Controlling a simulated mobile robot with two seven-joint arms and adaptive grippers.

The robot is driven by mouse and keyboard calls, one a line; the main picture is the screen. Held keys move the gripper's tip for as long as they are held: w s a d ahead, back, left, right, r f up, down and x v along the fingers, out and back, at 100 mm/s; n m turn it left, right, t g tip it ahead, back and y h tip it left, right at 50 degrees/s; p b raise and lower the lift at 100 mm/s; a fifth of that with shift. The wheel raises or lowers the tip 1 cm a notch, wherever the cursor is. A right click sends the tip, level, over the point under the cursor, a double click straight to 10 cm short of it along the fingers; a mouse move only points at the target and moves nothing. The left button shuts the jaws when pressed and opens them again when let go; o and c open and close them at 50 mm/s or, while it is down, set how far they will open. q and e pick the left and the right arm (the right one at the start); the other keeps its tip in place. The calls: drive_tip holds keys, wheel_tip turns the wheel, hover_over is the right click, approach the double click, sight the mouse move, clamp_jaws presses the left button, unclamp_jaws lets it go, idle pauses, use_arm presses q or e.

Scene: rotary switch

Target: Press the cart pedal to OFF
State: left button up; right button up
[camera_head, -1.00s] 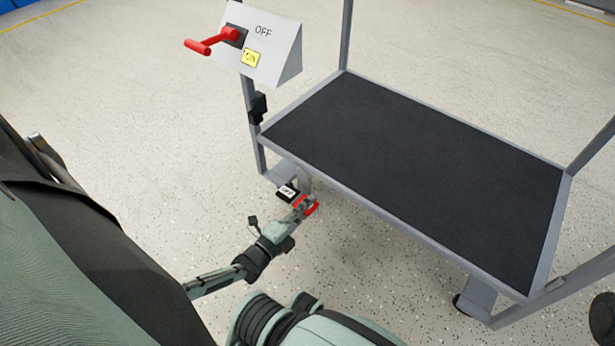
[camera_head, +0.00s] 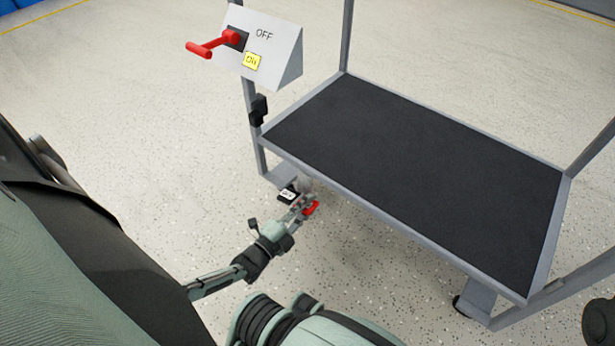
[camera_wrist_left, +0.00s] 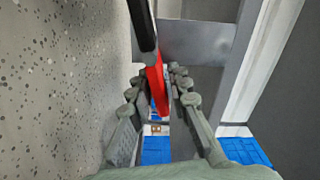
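The cart's red pedal (camera_head: 312,208) sits low by the near left wheel, beside a small black block (camera_head: 288,194) with a white OFF label. My left gripper (camera_head: 303,207) is down at the pedal. In the left wrist view, the red pedal (camera_wrist_left: 156,88) runs between the gripper's two fingers (camera_wrist_left: 160,74). The fingers are apart, with gaps around the red part; whether they touch it I cannot tell. The gripper hides part of the pedal in the head view. My right gripper is not in view.
The cart's dark deck (camera_head: 420,170) with a grey frame is just above and right of the gripper. A white switch box (camera_head: 280,55) with a red handle (camera_head: 212,45) and OFF and ON labels stands at the top left. The floor (camera_head: 170,130) left of the cart is clear.

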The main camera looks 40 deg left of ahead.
use_arm(q)
drive_tip(key=shift+o, duration=0.8)
drive_tip(key=s, duration=1.2)
drive_tip(key=shift+a, duration=0.45)
